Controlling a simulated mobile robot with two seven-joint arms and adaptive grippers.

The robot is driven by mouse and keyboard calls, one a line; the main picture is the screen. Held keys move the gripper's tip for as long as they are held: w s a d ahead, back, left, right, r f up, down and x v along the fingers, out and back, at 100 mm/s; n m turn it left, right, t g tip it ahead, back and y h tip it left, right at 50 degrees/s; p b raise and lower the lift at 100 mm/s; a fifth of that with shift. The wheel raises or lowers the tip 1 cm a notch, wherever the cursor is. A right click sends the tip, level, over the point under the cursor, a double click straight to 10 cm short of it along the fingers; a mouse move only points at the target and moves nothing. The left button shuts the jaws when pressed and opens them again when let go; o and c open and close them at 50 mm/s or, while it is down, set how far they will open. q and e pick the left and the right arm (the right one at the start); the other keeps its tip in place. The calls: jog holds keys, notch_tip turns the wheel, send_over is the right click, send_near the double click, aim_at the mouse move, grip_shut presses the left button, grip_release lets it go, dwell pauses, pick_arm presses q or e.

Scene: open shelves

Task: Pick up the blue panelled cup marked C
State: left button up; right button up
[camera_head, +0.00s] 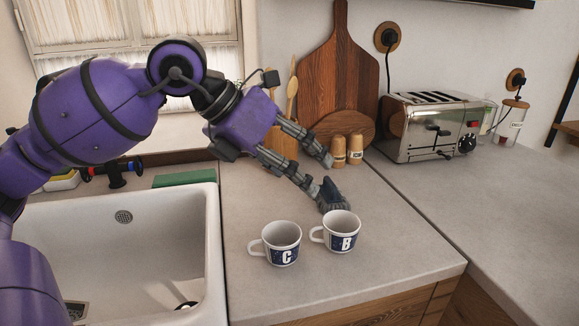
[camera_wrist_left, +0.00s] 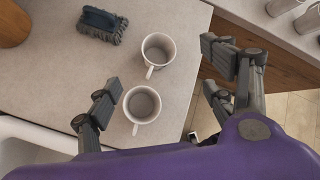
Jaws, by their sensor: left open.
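The blue panelled cup marked C (camera_head: 281,243) stands upright on the counter near the sink, white with a dark blue panel and its handle to the left. In the left wrist view it appears to be the lower cup (camera_wrist_left: 142,104); its letter is hidden there. My left gripper (camera_head: 323,174) is open and empty above the counter, behind and above the cups in the head view. In the left wrist view its fingers (camera_wrist_left: 165,80) spread on either side of the cups, with no visible contact. My right gripper is not in view.
A similar cup marked B (camera_head: 342,234) stands close on the right. A dark brush (camera_wrist_left: 102,25) lies behind it. The sink (camera_head: 213,250) borders the counter on the left. Wooden shakers (camera_head: 355,150) and a toaster (camera_head: 430,128) stand further back. Counter right of cup B is clear.

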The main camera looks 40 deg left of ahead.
aim_at(279, 234)
pick_arm(q)
jog(key=s+a+f+g+y, duration=0.1)
jog(key=f, duration=0.1)
jog(key=s+a+f+m+y, duration=0.1)
jog(key=f, duration=0.2)
jog(key=s+a+f+g+y, duration=0.1)
jog(key=s+f, duration=0.1)
jog(key=shift+s+a+f+m+g+y+b, duration=0.1)
jog(key=shift+f+m+g+y+b, duration=0.2)
jog(key=shift+m+b, duration=0.1)
jog(key=b+x, duration=0.1)
jog(key=x, duration=0.6)
jog(key=shift+f, duration=0.2)
jog(key=shift+d, duration=0.25)
jog(key=shift+c, duration=0.9)
jog(key=c, duration=1.1)
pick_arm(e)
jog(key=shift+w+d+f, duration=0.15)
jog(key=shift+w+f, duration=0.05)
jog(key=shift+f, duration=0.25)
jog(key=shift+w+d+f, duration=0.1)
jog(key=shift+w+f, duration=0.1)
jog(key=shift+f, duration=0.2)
